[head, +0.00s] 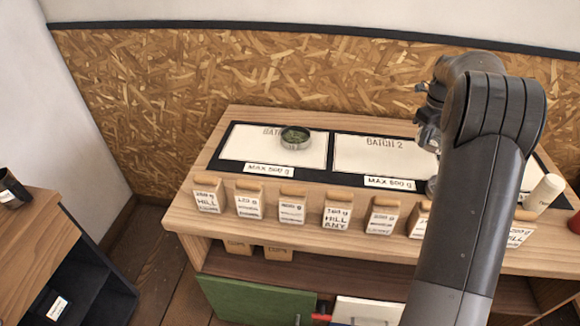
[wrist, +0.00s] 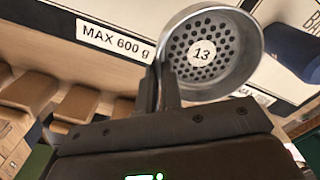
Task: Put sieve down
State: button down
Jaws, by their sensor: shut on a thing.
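The sieve (wrist: 180,50) is a round metal pan with a perforated bottom and a white "13" label. It fills the upper middle of the wrist view. My gripper (wrist: 168,88) is shut on the sieve's rim at its left side. The sieve is over the board with the "MAX 600 g" label (wrist: 115,40); I cannot tell whether it touches the surface. In the head view the arm hides the fingers and most or all of this sieve. Another round dark-rimmed dish with green beans (head: 295,138) stands on the "BATCH 1" field.
The bench (head: 180,215) carries a black-edged board with a "BATCH 2" field (head: 370,155) that is clear on its visible part. Several labelled bags (head: 337,216) line the front edge. A white cylinder (head: 544,193) stands at the right. A dark blue object (wrist: 295,50) is right of the sieve.

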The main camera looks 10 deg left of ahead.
jog(key=s+a+n, duration=0.3)
jog(key=a+n, duration=0.8)
jog(key=s+a+n, duration=0.3)
jog(key=a+n, duration=0.8)
jog(key=n, duration=0.1)
jog(key=s+a+n, duration=0.3)
jog(key=a+n, duration=0.8)
jog(key=a, duration=0.1)
jog(key=a+f, duration=0.2)
jog(key=a, duration=0.1)
jog(key=a+f, duration=0.2)
jog(key=a, duration=0.2)
jog(key=a+f, duration=0.2)
jog(key=a, duration=0.1)
jog(key=shift+w+a+f, duration=0.2)
jog(key=shift+a+f, duration=0.15)
jog(key=shift+f, duration=2.05)
jog(key=c, duration=1.6)
grip_release()
